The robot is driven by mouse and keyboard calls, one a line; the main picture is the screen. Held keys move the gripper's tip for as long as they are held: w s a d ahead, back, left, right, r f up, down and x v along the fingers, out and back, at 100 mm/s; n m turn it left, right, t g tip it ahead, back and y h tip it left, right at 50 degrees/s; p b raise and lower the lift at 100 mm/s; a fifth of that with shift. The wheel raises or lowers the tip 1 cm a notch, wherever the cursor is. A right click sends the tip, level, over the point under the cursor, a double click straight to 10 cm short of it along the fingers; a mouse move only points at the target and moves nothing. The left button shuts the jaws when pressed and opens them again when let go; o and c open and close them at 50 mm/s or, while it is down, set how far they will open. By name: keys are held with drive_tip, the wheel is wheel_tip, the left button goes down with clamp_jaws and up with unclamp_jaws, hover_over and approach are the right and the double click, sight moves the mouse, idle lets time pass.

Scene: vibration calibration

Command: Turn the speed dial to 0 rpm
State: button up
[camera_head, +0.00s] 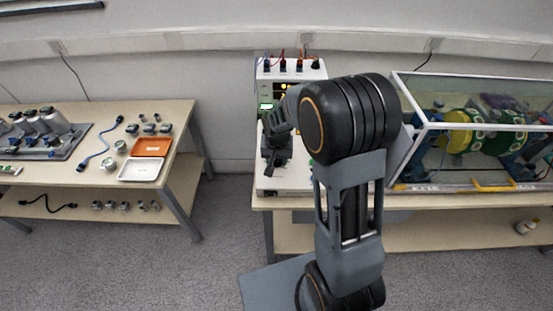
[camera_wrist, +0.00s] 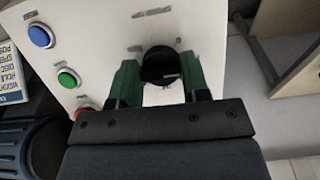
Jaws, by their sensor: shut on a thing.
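The speed dial (camera_wrist: 160,64) is a round black knob on the white front panel in the wrist view. My gripper (camera_wrist: 160,82) has its two green-padded fingers on either side of the dial, shut on it. The marks around the dial are too small to read, so I cannot tell its setting. The control box (camera_head: 290,180) stands on the right bench in the head view. My gripper (camera_head: 275,150) is in front of that box there, and my arm hides the dial and much of the panel.
A blue button (camera_wrist: 41,36), a green button (camera_wrist: 68,78) and a partly hidden red button (camera_wrist: 86,104) sit left of the dial. A clear enclosure (camera_head: 470,182) with yellow and green machinery stands right of the box. The left table (camera_head: 185,112) holds trays and parts.

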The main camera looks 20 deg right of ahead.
drive_tip(key=n+h+b, duration=0.1)
drive_tip(key=n, duration=0.3)
drive_tip(key=shift+f, duration=0.1)
drive_tip(key=shift+n+h+b, duration=0.5)
drive_tip(key=shift+n+h, duration=0.3)
drive_tip(key=shift+n, duration=1.5)
drive_tip(key=o, duration=0.9)
drive_tip(key=v, duration=1.4)
drive_tip(key=shift+a, duration=0.2)
